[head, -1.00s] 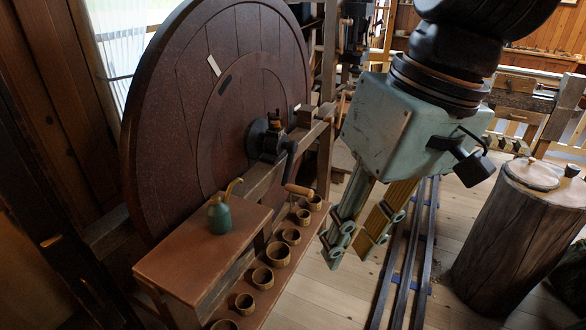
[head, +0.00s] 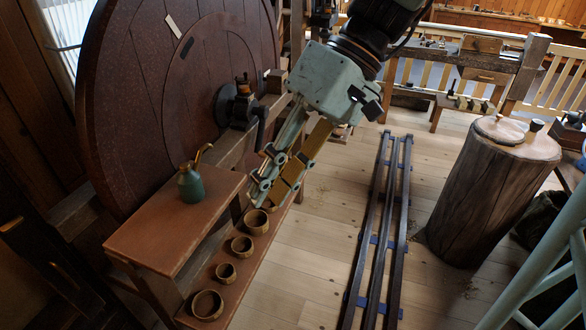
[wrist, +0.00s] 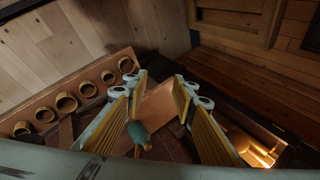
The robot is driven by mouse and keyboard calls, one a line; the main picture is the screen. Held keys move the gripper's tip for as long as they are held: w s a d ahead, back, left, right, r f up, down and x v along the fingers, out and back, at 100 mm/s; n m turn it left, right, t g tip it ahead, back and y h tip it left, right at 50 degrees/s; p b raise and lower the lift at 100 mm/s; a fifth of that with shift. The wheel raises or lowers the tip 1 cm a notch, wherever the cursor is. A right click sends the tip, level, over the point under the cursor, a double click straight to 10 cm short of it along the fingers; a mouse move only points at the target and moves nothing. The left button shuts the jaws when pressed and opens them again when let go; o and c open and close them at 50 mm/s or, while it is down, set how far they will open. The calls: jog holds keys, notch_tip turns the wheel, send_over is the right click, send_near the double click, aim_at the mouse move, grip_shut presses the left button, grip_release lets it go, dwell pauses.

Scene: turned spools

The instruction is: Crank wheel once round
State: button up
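The large dark red-brown wheel (head: 150,110) stands upright at the left in the head view, with a pale mark near its top. A dark crank arm (head: 262,124) hangs down from its hub (head: 236,103). The crank's wooden handle is mostly or wholly hidden behind my gripper. My gripper (head: 266,196) points down in front of the crank's lower end; I cannot tell whether it touches. In the wrist view my gripper (wrist: 164,82) has its two fingers spread apart, with nothing seen held between them. The crank cannot be made out there.
A green oil can (head: 191,184) stands on a brown bench (head: 170,225) close left of my gripper; it also shows in the wrist view (wrist: 138,132). Rails (head: 378,230) and a stump (head: 485,190) lie right, with open floor between.

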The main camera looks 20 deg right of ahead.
jog(key=w+d+f+t+y+b, duration=0.1)
jog(key=w+d+f+y, duration=0.1)
jog(key=w+f, duration=0.35)
jog(key=w+d+f+n+t+y+b, duration=0.1)
jog(key=w+f+t+y+b, duration=0.15)
jog(key=w, duration=0.65)
jog(key=w+d+f+y+b, duration=0.1)
jog(key=w+d+f+y, duration=0.15)
jog(key=w, duration=0.45)
jog(key=w+d+f+m+t+b, duration=0.1)
jog(key=w+d+f+t+b, duration=0.2)
jog(key=w+d+f+t, duration=0.6)
jog(key=w+d+f, duration=0.6)
jog(key=d+f, duration=0.2)
jog(key=shift+d+f, duration=0.2)
jog(key=shift+d, duration=0.1)
jog(key=shift+w+a, duration=0.15)
jog(key=shift+w, duration=0.05)
